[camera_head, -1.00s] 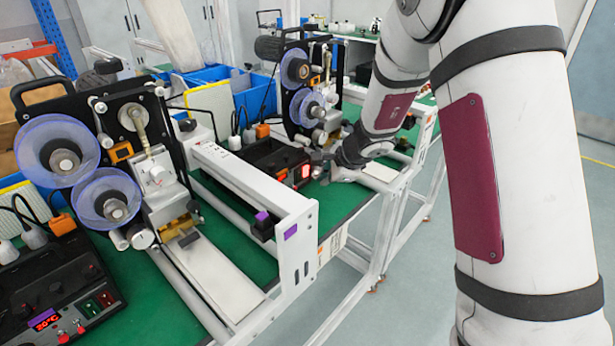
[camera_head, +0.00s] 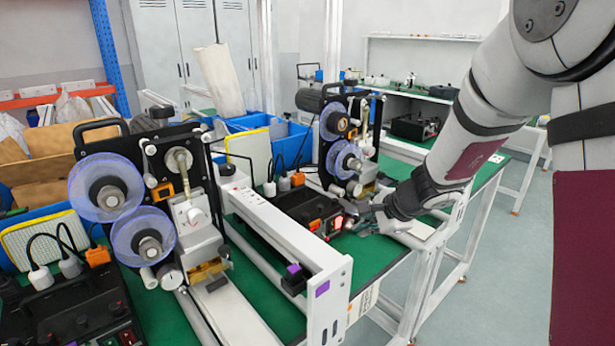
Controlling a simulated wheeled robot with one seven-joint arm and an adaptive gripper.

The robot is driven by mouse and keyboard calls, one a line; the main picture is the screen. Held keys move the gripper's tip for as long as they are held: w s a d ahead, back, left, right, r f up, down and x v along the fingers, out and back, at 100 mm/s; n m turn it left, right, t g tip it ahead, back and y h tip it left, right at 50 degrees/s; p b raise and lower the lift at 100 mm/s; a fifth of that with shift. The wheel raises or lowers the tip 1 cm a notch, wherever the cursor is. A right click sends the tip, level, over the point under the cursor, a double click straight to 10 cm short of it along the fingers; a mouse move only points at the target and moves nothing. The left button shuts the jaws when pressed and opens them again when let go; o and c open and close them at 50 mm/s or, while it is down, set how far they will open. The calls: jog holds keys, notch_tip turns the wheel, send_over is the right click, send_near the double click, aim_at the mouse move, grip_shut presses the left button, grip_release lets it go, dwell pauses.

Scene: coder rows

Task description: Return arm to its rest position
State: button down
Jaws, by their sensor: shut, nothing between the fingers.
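My arm reaches in from the right side of the head view, white with dark bands and dark red panels. Its end bends down to my gripper (camera_head: 362,222), which is small and dark in this view. The gripper is shut and holds nothing. It is low over the green bench (camera_head: 388,250), beside the farther black control box (camera_head: 300,207) with its lit red switch. I cannot tell whether the fingertips touch anything.
Two coder machines with blue-rimmed reels, a near one (camera_head: 150,200) and a farther one (camera_head: 345,140), stand on the bench left of my gripper. A white rail (camera_head: 285,235) lies between them. Blue bins (camera_head: 270,135) stand behind. Open floor (camera_head: 510,270) lies to the right.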

jog(key=s+a+r+n+y+p, duration=0.1)
jog(key=s+a+r+n, duration=0.15)
jog(key=s+r, duration=0.3)
jog(key=s+a+r+n+g+p, duration=0.1)
jog(key=s+a+r+n, duration=0.1)
jog(key=s+r+n, duration=0.3)
jog(key=s+a+r+n+y+p, duration=0.1)
jog(key=s+a+r+n, duration=0.1)
jog(key=s+r, duration=0.35)
jog(key=s+d+r+n+h+p, duration=0.2)
jog(key=s+d+n, duration=0.1)
jog(key=s, duration=0.8)
jog(key=s+d+r+n+g+h+p, duration=0.1)
jog(key=s+d+r+n+h+p, duration=0.1)
jog(key=s, duration=0.9)
jog(key=shift+d+r+n+g+h, duration=0.3)
jog(key=shift+d+n+h, duration=0.5)
jog(key=shift+d+n, duration=0.35)
jog(key=shift+a, duration=0.15)
